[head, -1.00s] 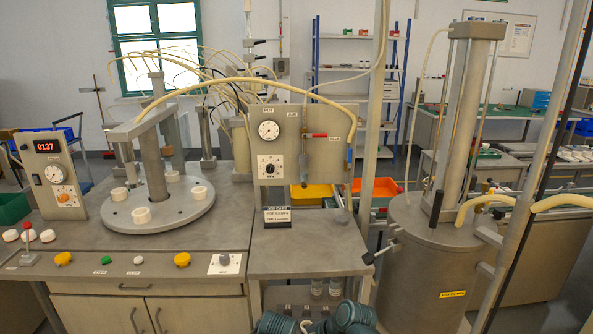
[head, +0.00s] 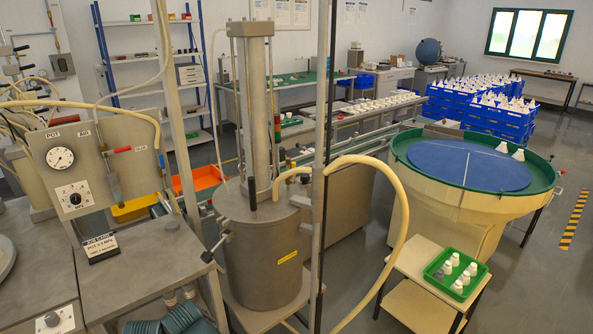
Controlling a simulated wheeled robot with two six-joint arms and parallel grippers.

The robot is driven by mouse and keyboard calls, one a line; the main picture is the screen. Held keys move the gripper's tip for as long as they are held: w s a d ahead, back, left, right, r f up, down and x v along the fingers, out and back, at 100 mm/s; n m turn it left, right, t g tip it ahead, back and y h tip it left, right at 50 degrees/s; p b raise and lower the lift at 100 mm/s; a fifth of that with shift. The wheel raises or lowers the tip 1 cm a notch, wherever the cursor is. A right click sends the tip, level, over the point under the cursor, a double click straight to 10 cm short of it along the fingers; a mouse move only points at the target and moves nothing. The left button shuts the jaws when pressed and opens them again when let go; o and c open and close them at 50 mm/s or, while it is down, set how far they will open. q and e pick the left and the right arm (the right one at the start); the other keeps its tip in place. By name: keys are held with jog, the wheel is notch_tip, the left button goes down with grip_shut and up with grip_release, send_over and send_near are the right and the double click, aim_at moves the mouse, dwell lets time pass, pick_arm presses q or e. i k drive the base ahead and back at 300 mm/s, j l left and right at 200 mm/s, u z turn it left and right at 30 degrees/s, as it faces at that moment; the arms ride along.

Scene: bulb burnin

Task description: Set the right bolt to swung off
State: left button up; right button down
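A grey cylindrical pot (head: 262,262) with a yellow label stands right of the bench in the head view, with a tall column (head: 254,100) rising from its lid. A bolt with a black end (head: 208,256) sticks out at the pot's left rim. On the right rim, a small grey fitting (head: 300,201) shows beside the upright pole, which partly covers that side. I cannot tell clearly whether it is the right bolt or how it is set. A black upright handle (head: 252,194) stands at the lid's front. Neither of my grippers is in view.
A grey pole (head: 320,150) stands in front of the pot's right side. A cream hose (head: 402,215) loops right from it. A cart (head: 425,290) with a green tray and a large green-rimmed bowl (head: 400,165) stand right. The gauge panel (head: 85,170) is left.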

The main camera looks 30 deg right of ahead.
aim_at(305, 178)
jog(key=z, duration=1.1)
